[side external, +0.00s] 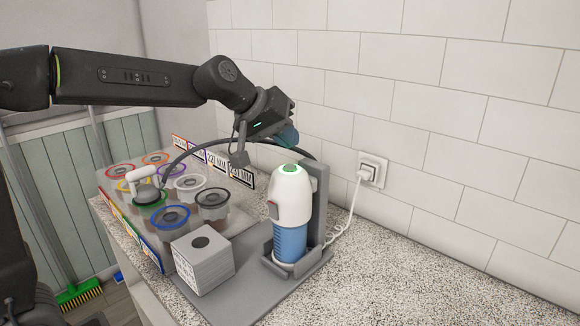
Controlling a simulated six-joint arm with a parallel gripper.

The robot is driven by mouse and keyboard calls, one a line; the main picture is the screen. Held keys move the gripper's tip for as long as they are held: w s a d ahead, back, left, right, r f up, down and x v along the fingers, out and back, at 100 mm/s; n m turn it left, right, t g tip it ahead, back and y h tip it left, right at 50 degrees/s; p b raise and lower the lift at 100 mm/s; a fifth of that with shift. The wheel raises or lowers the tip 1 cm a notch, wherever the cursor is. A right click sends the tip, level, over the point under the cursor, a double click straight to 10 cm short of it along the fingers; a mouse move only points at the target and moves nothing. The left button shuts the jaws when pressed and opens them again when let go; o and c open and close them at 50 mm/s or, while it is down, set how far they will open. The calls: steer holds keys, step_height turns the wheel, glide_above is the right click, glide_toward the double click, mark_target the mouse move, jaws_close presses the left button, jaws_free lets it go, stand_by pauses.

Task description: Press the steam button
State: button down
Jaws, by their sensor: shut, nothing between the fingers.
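The steam device (291,209) stands upright in a grey holder (318,210), with a white upper body and a blue lower part (291,243). A round green-ringed button (291,169) is on its top, and a small grey button (272,209) is on its left side. I cannot tell from labels which is the steam button. My gripper (239,158) is shut and empty, pointing down. It is up and to the left of the device's top, apart from both buttons.
A clear rack (182,223) with several colour-ringed cups stands left. A white-handled round tool (145,187) rests on it. A black hose (208,144) arcs behind my gripper. A grey box (203,262) stands in front. A wall socket (372,169) holds a white plug. The counter (400,275) is clear at right.

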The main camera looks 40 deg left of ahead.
steer(key=shift+r, duration=1.4)
